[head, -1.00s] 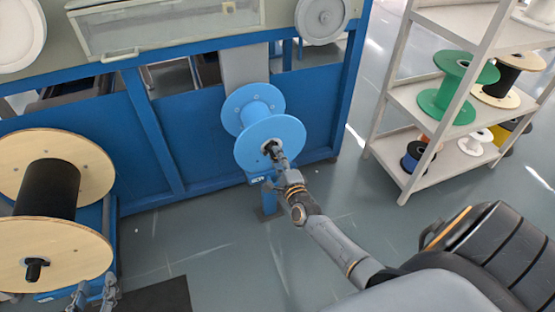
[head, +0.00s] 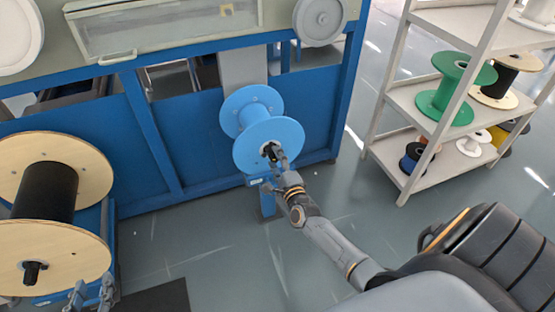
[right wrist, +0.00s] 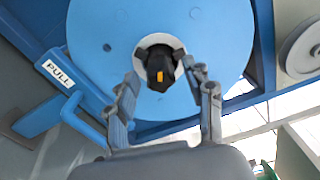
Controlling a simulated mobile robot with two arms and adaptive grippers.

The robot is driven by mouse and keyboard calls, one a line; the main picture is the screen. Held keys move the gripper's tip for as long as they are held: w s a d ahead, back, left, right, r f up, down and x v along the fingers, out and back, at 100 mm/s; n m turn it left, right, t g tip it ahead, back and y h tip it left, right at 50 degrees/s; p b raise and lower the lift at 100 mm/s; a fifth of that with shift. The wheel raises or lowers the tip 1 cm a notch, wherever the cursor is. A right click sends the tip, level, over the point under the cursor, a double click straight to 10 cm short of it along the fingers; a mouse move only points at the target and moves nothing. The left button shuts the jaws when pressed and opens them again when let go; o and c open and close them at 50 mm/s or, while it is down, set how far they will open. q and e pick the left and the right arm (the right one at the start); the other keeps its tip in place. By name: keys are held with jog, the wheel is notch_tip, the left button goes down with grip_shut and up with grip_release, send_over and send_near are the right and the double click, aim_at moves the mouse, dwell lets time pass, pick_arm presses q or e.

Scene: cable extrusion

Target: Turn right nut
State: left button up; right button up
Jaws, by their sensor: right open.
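The right nut (right wrist: 160,68) is a black knob with an orange mark at the centre of the blue spool (right wrist: 215,35). In the head view the nut (head: 271,152) sits on the near face of the blue spool (head: 262,131), partly hidden by my gripper. My right gripper (head: 279,164) is close in front of it. In the right wrist view my right gripper (right wrist: 160,80) is open, with one finger on each side of the nut and visible gaps. My left gripper (head: 90,290) is at the bottom left, cut off by the frame edge.
A wooden-flanged spool with black cable (head: 85,160) stands at the left, with its own black nut (head: 33,270). A blue handle labelled PULL (right wrist: 45,108) is beside the blue spool. A grey shelf (head: 405,95) with spools stands at the right.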

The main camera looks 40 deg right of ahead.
jog(key=v, duration=1.2)
jog(key=shift+f, duration=0.1)
